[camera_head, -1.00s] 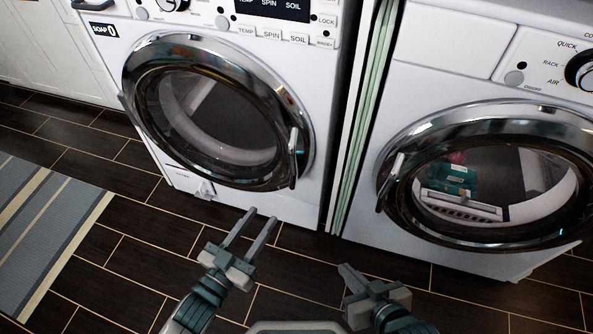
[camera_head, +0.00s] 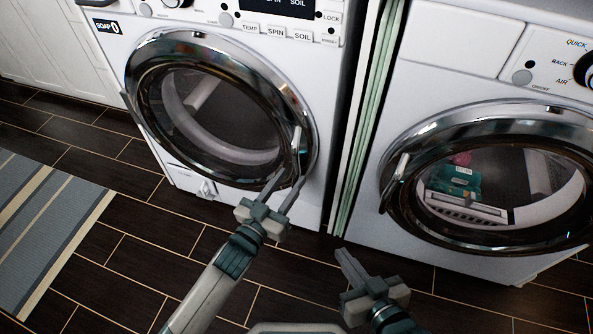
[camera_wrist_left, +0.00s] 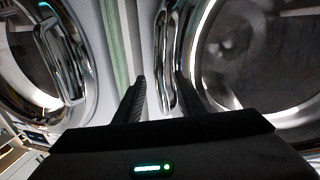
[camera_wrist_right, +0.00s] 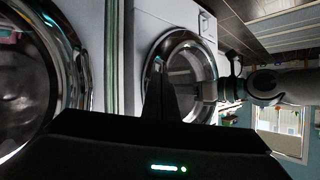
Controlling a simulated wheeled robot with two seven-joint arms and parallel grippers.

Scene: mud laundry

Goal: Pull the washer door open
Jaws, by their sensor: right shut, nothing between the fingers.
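The washer (camera_head: 180,200) is the white machine on the left, with a round glass door (camera_head: 225,115) in a chrome ring. The door looks closed. Its upright chrome handle (camera_head: 296,143) is on the door's right side. My left gripper (camera_head: 288,178) is open at the lower end of this handle. In the left wrist view the handle (camera_wrist_left: 165,60) shows between the two fingertips (camera_wrist_left: 162,85); contact cannot be told. My right gripper (camera_head: 345,260) is shut and empty, low in front of the gap between the machines.
A second white machine (camera_head: 450,75) with a similar round door (camera_head: 400,165) stands to the right, past a narrow gap with pale green strips (camera_head: 370,100). Dark tile floor (camera_head: 130,255) is clear in front. A striped rug (camera_head: 45,225) lies at left.

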